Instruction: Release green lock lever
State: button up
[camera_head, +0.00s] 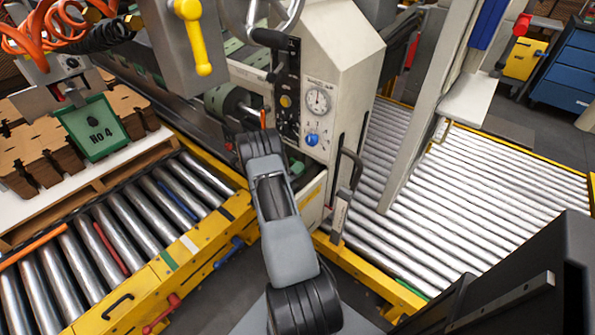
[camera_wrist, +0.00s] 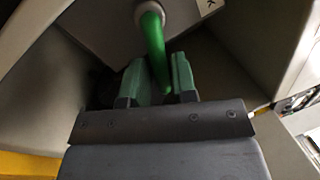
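The green lever (camera_wrist: 155,45) is in the wrist view. It hangs from a round grey mount on a pale machine housing and curves down toward my gripper (camera_wrist: 160,82). Its lower end lies between my two green fingertips, which stand a little apart on either side of it. I cannot tell whether the fingers press on the lever or leave small gaps. In the head view my arm reaches to the lower part of the beige control housing (camera_head: 335,90), and its own links hide the fingertips and the green lever.
The housing carries a gauge (camera_head: 317,101) and a blue knob (camera_head: 312,139). A roller conveyor (camera_head: 110,245) with yellow rails lies left, another roller bed (camera_head: 485,190) right. A yellow-handled lever (camera_head: 195,35) hangs above.

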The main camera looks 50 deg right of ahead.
jog(key=s+v, duration=0.1)
jog(key=v, duration=1.2)
jog(key=shift+w+a, duration=0.3)
jog(key=shift+w, duration=0.15)
jog(key=s+a+r+m+g+y+p, duration=0.2)
jog(key=a+r+m+g+y+p, duration=0.15)
jog(key=r+m, duration=0.55)
jog(key=s+a+r+m+g+y+p, duration=0.25)
jog(key=r+m+y+p, duration=0.35)
jog(key=r, duration=0.6)
jog(key=s+a+r+m+t+y+p, duration=0.2)
jog(key=a+r+m+t+y, duration=0.3)
jog(key=a+r+m, duration=0.3)
jog(key=s+a+r+m+t+y+p, duration=0.2)
jog(key=a+r+m+t+y+p, duration=0.3)
jog(key=a+r+m, duration=0.3)
jog(key=a+r+t, duration=0.1)
jog(key=a+r, duration=0.2)
jog(key=a, duration=0.1)
jog(key=shift+s+a+r+y, duration=0.2)
jog(key=shift+a+y, duration=0.15)
jog(key=shift+a, duration=0.05)
jog(key=shift+d, duration=0.1)
